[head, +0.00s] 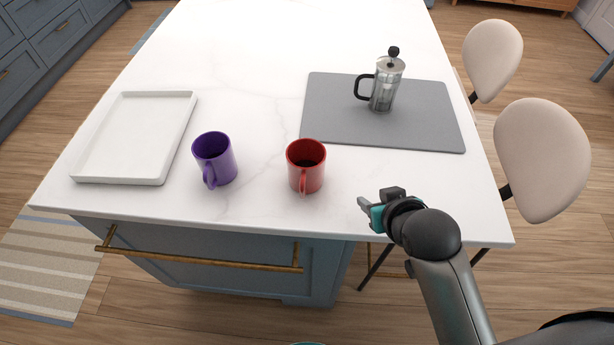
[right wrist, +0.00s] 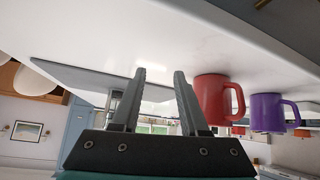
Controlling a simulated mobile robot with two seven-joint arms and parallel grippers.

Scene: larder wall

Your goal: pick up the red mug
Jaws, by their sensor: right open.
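The red mug (head: 306,168) stands upright on the white countertop near its front edge, its handle facing the front. My right gripper (head: 368,208) is to the right of the red mug and a little nearer the front edge, apart from it. In the right wrist view, which is upside down, the gripper (right wrist: 160,74) has its two fingers spread with nothing between them. The red mug (right wrist: 211,99) shows there just beside the right-hand finger. My left gripper is not in view.
A purple mug (head: 214,160) stands left of the red mug, and it also shows in the right wrist view (right wrist: 267,112). A white tray (head: 120,182) lies further left. A grey mat (head: 330,110) with a French press (head: 384,85) lies behind right. Countertop (head: 250,60) behind the mugs is clear.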

